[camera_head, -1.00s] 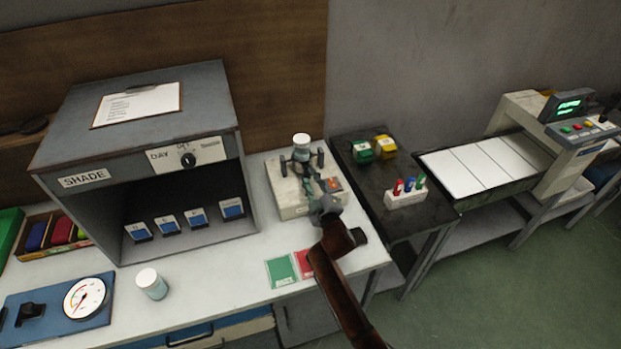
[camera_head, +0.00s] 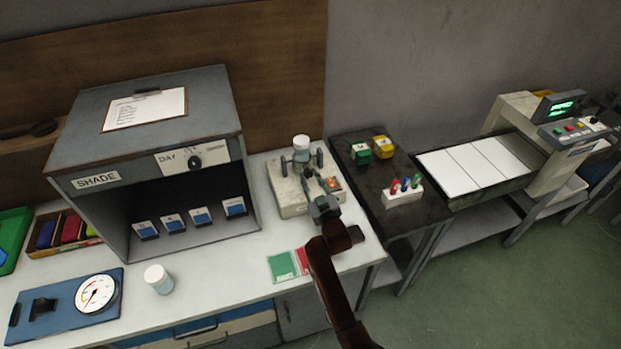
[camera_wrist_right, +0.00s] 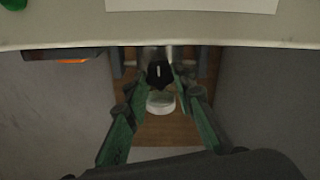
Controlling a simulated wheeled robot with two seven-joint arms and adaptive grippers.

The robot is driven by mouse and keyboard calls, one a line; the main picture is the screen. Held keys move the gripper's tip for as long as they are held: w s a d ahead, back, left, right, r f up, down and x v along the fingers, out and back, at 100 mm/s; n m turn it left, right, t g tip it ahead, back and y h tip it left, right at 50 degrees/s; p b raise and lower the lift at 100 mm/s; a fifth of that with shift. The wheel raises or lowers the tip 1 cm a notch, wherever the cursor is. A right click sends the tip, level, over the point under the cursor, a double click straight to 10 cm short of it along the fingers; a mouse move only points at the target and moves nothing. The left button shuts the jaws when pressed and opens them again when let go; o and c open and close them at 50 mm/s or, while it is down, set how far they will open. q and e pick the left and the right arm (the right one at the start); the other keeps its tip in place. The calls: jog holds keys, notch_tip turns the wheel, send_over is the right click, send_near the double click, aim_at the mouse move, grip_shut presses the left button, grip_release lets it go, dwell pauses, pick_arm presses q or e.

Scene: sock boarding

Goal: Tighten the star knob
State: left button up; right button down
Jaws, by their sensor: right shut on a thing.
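The star knob (camera_wrist_right: 159,74) is black with a pale mark, and in the right wrist view it sits between the tips of my green fingers. My right gripper (camera_wrist_right: 160,80) is shut on it. In the head view my right gripper (camera_head: 317,188) reaches the front of a pale tester (camera_head: 291,203) on the bench, and its hand hides the knob there. A jar with a white lid (camera_head: 301,142) sits between the tester's posts; a white round lid also shows beyond the knob in the wrist view (camera_wrist_right: 160,103). My left gripper is in neither view.
A grey shade cabinet (camera_head: 150,105) stands to the left. A white-lidded jar (camera_head: 158,279), a gauge on a blue board (camera_head: 98,293) and green and red cards (camera_head: 282,267) lie on the bench. A dark table (camera_head: 420,211) with small blocks and a pen holder stands at right.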

jog(key=shift+f, duration=0.1)
dwell(0.3)
jog(key=c, duration=1.6)
grip_release()
jog(key=v, duration=1.2)
